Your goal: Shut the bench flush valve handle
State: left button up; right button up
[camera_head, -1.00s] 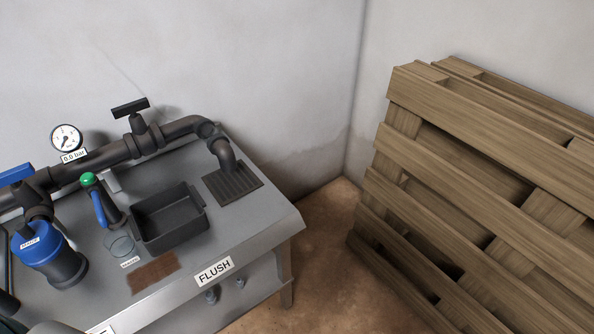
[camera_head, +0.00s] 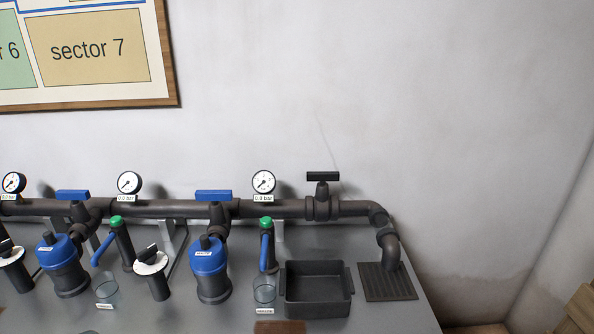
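A black valve handle (camera_head: 323,176) stands on the main pipe (camera_head: 271,208) at the right end of the bench, just before the pipe bends down to a drain grate (camera_head: 388,282). The handle is a flat bar that looks lined up with the pipe. No label for it can be read in this view. Neither of my grippers is in view.
Several blue-handled valves, gauges (camera_head: 263,182) and blue-capped filters (camera_head: 208,256) stand left of it. A dark tray (camera_head: 317,289) and a clear cup (camera_head: 264,291) sit in front. A wooden pallet (camera_head: 582,307) shows at the lower right.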

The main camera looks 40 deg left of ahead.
aim_at(322, 177)
jog(key=u, duration=1.05)
jog(key=k+j+z, duration=0.1)
jog(key=k+j, duration=0.05)
jog(key=j, duration=0.1)
